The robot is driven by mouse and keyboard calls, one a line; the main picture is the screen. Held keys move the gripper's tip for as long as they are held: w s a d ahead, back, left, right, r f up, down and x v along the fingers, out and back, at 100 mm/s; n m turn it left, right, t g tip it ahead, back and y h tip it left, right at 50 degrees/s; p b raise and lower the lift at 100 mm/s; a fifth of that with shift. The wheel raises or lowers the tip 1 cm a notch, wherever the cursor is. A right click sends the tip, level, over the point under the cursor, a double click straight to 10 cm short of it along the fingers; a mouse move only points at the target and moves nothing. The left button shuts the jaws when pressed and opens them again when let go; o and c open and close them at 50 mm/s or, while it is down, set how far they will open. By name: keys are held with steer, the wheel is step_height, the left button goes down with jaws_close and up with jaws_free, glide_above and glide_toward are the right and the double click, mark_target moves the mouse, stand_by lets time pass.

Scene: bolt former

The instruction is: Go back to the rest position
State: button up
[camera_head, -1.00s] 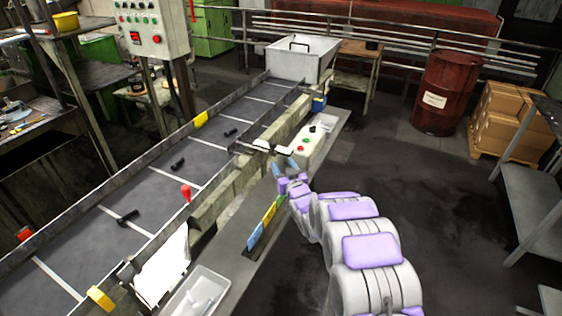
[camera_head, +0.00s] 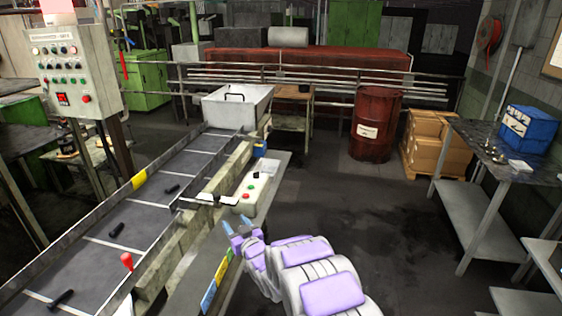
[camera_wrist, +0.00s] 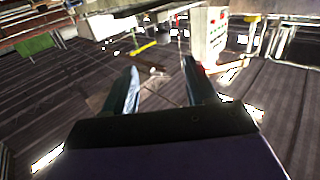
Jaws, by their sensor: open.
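My gripper (camera_head: 239,228) is in the lower middle of the head view, at the end of my white and purple arm. The wrist view looks out over dark floor and is partly blurred.
The conveyor (camera_head: 133,226) carries several black bolts and has a red knob (camera_head: 127,262) at its side. A grey bin (camera_head: 237,107) stands at its far end. A red barrel (camera_head: 376,124), cardboard boxes (camera_head: 436,140) and a metal table (camera_head: 492,150) stand right. The middle floor is clear.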

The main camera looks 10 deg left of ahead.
steer(key=s+d+r+m+g+h, duration=0.1)
steer(key=s+d+r+m+h, duration=0.2)
steer(key=d, duration=0.6)
steer(key=d+r+g+h, duration=0.2)
steer(key=d+h, duration=0.2)
steer(key=d, duration=0.6)
steer(key=s+d+r+m+g+h, duration=0.2)
steer(key=s+d+g+h, duration=0.2)
steer(key=s+d, duration=1)
steer(key=s+d+r+m+g, duration=0.1)
steer(key=s+d+g, duration=0.1)
steer(key=s, duration=0.9)
steer(key=s+d+r+m+g, duration=0.1)
steer(key=s+d+g, duration=0.1)
steer(key=s, duration=1)
steer(key=s+d+m+g, duration=0.1)
steer(key=s+d+g, duration=0.2)
steer(key=s, duration=0.9)
steer(key=shift+r+g+b, duration=0.4)
steer(key=shift+g, duration=0.3)
steer(key=shift+d, duration=0.1)
steer(key=shift+c, duration=0.3)
